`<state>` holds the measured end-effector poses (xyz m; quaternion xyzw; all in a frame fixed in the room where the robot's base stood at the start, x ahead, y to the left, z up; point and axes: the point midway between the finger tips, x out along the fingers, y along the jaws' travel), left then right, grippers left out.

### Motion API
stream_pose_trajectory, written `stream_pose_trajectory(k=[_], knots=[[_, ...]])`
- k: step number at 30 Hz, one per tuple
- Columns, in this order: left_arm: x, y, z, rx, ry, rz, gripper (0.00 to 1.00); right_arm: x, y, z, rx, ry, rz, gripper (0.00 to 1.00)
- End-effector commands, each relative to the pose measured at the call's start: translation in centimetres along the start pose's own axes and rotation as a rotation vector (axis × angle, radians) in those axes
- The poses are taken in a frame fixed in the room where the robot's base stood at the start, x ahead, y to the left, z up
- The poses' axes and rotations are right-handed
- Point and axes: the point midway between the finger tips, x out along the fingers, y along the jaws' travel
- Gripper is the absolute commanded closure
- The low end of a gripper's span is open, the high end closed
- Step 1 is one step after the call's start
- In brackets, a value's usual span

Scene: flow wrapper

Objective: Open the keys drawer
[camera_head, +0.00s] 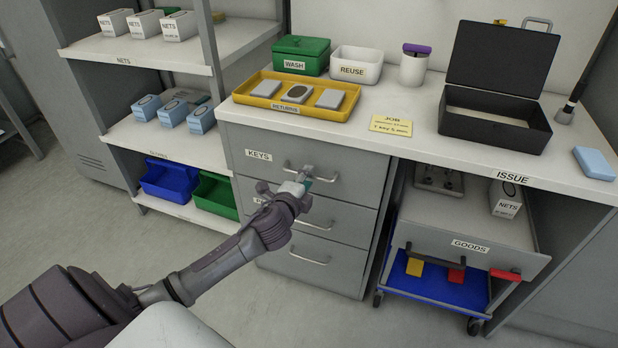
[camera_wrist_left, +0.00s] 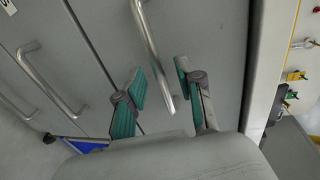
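The grey keys drawer (camera_head: 245,166), labelled KEYS, is the top one of a stack under the counter. In the head view its front looks level with the drawers below. My left gripper (camera_head: 303,182) is at its metal bar handle (camera_head: 323,176). In the left wrist view, the two green-padded fingers of this gripper (camera_wrist_left: 162,78) stand apart on either side of the handle (camera_wrist_left: 149,35). A gap shows between the handle and the fingers, so they do not look closed on it. My right gripper is out of view.
Two more drawers with bar handles (camera_head: 310,258) lie below. A yellow returns tray (camera_head: 340,114) sits on the counter above. A goods drawer (camera_head: 425,240) stands open at the right. Small coloured items (camera_wrist_left: 293,76) show past an edge in the left wrist view; their location is unclear.

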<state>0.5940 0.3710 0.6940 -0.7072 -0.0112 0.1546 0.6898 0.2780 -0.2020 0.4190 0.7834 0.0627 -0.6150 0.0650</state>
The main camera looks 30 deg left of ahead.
Motion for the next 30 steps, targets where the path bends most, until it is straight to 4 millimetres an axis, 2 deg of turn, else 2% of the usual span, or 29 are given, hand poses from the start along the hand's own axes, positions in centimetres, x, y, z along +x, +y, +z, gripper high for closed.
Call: stream_pose_trajectory(k=[3,6,15,17,22,30], knots=[[1.4,0.1,0.0,-0.001,0.0,0.0,0.63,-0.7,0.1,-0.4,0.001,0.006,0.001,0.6],[2.0,0.1,0.0,-0.001,0.0,0.001,0.63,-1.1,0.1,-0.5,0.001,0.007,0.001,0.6],[2.2,0.1,0.0,-0.001,0.001,0.001,0.63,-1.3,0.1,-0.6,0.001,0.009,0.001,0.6],[2.2,0.1,0.0,-0.001,0.001,0.001,0.7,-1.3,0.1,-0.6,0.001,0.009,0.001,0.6],[2.2,0.1,0.0,-0.002,0.001,0.001,0.98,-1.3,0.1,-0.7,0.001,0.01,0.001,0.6],[2.2,0.1,0.0,-0.001,0.001,0.002,1.0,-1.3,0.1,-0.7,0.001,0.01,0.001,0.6]])
